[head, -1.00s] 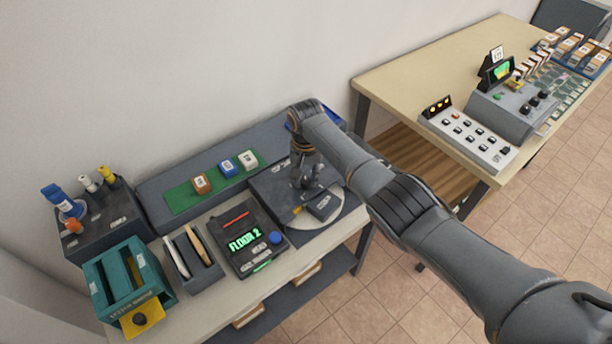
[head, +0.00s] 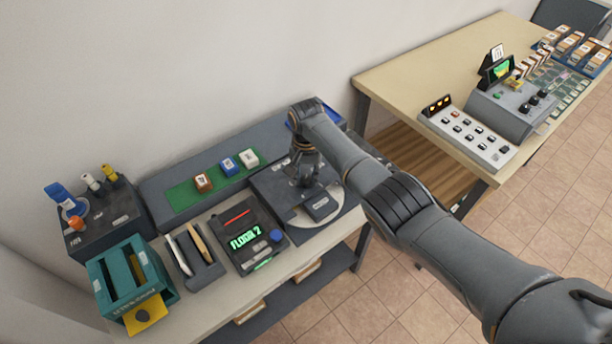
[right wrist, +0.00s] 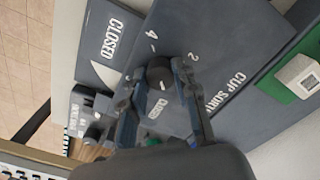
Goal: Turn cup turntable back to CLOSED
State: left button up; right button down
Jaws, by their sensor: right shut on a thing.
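The cup turntable unit is a dark grey box (head: 268,188) with a pale round disc (head: 338,211) and a small dark block (head: 321,208) over it. In the right wrist view, the panel (right wrist: 221,62) reads CUP SORT, with 2, 4 and CLOSED around a round black knob (right wrist: 158,73). A pale mark shows on the knob's side nearest the small word CLOSED. A dark plate (right wrist: 110,45) beyond also reads CLOSED. My right gripper (head: 302,184) points down at the box. It also shows in the right wrist view (right wrist: 157,80), its fingers shut on the knob's two sides.
Left of the turntable stand a FLOOR 2 device (head: 247,238), a grey holder (head: 200,266) and a teal box (head: 132,277). A second table (head: 440,65) with control panels stands at the right.

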aim_at(306, 178)
jog(key=shift+w+r, duration=0.1)
jog(key=shift+w, duration=0.05)
jog(key=c, duration=1)
grip_release()
notch_tip(306, 178, up, 12)
jog(key=shift+f, duration=0.1)
